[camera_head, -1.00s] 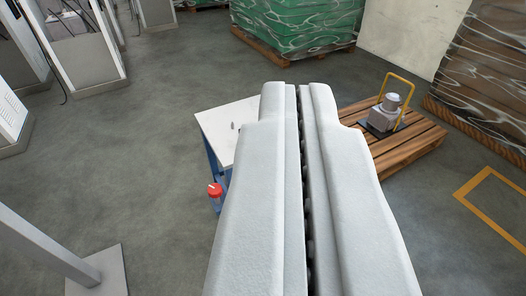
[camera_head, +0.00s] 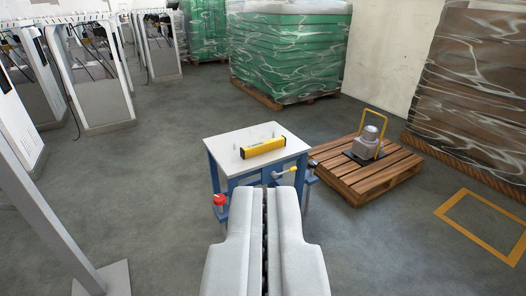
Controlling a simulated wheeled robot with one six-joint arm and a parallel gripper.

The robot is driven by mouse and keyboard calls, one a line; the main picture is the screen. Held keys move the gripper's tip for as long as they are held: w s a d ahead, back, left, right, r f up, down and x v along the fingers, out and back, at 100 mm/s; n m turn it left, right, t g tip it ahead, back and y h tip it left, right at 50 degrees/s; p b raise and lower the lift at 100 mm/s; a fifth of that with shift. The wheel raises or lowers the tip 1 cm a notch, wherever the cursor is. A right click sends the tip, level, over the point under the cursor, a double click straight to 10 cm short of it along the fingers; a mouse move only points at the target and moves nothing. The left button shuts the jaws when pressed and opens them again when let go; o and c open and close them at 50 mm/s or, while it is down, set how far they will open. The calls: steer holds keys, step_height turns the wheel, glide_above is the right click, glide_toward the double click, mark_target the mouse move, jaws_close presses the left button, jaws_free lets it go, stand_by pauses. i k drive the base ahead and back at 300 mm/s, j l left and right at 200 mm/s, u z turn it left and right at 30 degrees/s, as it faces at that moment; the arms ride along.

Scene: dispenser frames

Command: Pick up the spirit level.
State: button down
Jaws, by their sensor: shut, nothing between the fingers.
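The yellow spirit level (camera_head: 263,147) lies on the white top of a small blue-framed table (camera_head: 227,146), tilted slightly up to the right in the picture. Small pegs or fittings stand on the tabletop near it. My gripper (camera_head: 265,196) is shut and empty. It shows large at the bottom centre, in front of the table as seen here, and is apart from the level. Its fingers hide part of the table's front and legs.
A wooden pallet (camera_head: 372,178) with a grey device (camera_head: 367,139) stands right. Wrapped stacks are behind, white frames (camera_head: 95,85) and a grey post (camera_head: 45,215) left. Floor between is open.

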mark_target(250, 150)
steer(key=i+l+u, duration=0.1)
steer(key=i, duration=0.45)
steer(key=i+l+u, duration=0.1)
steer(key=i+l, duration=0.25)
steer(key=i, duration=0.2)
steer(key=i+l+u, duration=0.1)
steer(key=i+l, duration=0.2)
steer(key=i, duration=0.25)
steer(key=i+l+u, duration=0.1)
steer(key=i+l, duration=0.25)
steer(key=i, duration=0.15)
